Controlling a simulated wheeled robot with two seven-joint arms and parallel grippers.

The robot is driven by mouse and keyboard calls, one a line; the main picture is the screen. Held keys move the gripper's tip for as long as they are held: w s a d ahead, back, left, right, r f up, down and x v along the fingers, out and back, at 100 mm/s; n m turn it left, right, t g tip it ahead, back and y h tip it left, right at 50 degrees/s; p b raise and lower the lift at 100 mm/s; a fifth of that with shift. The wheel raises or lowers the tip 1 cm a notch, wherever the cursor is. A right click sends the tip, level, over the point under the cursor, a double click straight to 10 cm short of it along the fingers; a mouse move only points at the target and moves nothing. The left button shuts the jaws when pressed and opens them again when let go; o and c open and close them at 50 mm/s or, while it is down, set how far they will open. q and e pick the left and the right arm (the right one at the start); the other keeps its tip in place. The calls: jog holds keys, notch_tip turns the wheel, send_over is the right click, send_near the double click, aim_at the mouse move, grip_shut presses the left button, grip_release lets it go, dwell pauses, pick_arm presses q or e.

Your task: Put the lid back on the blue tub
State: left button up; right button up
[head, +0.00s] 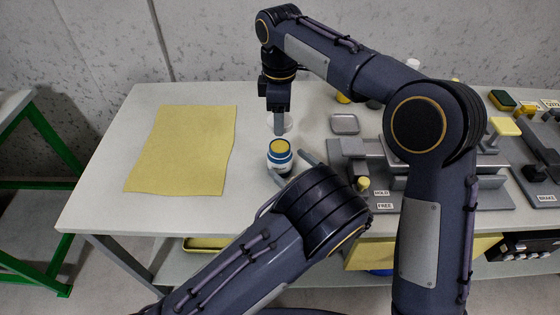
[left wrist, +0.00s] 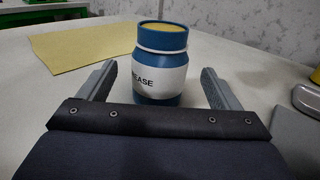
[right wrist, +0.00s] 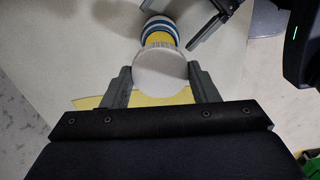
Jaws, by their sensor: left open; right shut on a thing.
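The blue tub (head: 280,157) stands upright and uncovered on the pale table, with yellow contents at its top. In the left wrist view the tub (left wrist: 160,88) has a white label partly reading "EASE". My left gripper (head: 293,167) is open low at the tub, one finger on either side with visible gaps. My right gripper (head: 279,130) points down behind the tub in the head view. It is shut on a round white lid (right wrist: 160,70), which also shows in the head view (head: 288,123). The lid is apart from the tub.
A yellow cloth (head: 182,150) lies flat on the left. A small grey tin (head: 344,124) and a grey fixture with labels HOLD and FREE (head: 382,206) stand to the right. The table between cloth and tub is clear.

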pick_arm(q)
jog(key=shift+x, duration=1.95)
jog(key=shift+c, duration=0.4)
jog(key=c, duration=1.4)
pick_arm(e)
send_over(280, 146)
jog(key=shift+f, duration=2.5)
jog(key=shift+f, duration=0.9)
jog(key=shift+f, duration=0.5)
